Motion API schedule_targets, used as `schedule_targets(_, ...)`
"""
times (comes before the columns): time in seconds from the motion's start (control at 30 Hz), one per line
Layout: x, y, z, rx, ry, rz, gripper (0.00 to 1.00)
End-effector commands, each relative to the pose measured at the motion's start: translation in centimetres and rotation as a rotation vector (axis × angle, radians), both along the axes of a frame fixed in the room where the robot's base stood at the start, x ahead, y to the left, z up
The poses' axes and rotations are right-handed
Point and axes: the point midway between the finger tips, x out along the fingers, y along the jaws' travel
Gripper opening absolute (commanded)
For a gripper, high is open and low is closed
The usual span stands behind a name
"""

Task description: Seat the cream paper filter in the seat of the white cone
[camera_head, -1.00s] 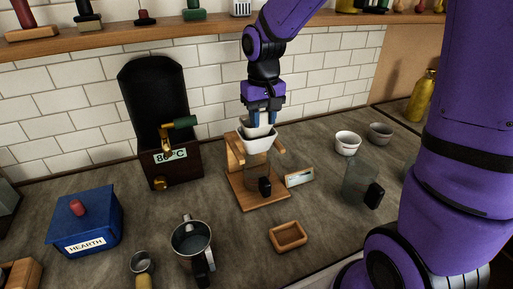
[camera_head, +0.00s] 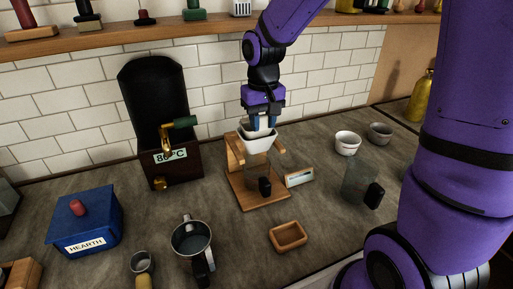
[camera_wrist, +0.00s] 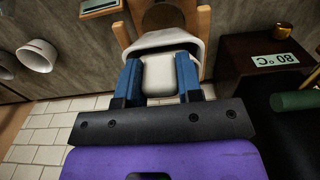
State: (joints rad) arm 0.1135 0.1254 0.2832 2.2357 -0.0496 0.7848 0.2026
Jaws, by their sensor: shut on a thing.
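The white cone (camera_head: 256,145) sits upright in the wooden stand (camera_head: 262,200), above a glass vessel with a black handle (camera_head: 264,187). My gripper (camera_head: 262,126) points down into the cone's mouth. In the wrist view its blue fingers (camera_wrist: 159,82) are shut on the cream paper filter (camera_wrist: 159,76), one finger on each side. The filter is down inside the rim of the cone (camera_wrist: 165,40), and in the head view it is mostly hidden by the fingers and the cone wall. I cannot tell whether it touches the bottom of the seat.
A black kettle-like machine (camera_head: 170,165) marked 80°C stands left of the stand. A metal jug (camera_head: 190,237), a wooden tray (camera_head: 288,236) and a blue box (camera_head: 84,222) are in front. Two bowls (camera_head: 347,143) and a glass (camera_head: 358,182) stand right.

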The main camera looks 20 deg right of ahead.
Motion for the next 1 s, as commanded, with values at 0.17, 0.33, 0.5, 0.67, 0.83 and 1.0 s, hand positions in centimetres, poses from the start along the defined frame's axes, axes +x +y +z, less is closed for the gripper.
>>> schedule_targets(0.17,-0.01,0.0,-0.19,0.0,0.0,0.0,0.03)
schedule_targets(0.33,-0.02,0.0,-0.37,0.0,0.0,0.0,0.03)
schedule_targets(0.5,-0.02,-0.01,-0.54,0.0,0.001,0.0,0.03)
schedule_targets(0.67,-0.02,-0.01,-0.7,0.0,0.001,0.0,0.03)
schedule_targets(0.83,-0.02,-0.01,-0.88,0.0,0.001,0.0,0.03)
schedule_targets(1.0,-0.01,-0.01,-1.05,0.0,0.001,0.0,0.03)
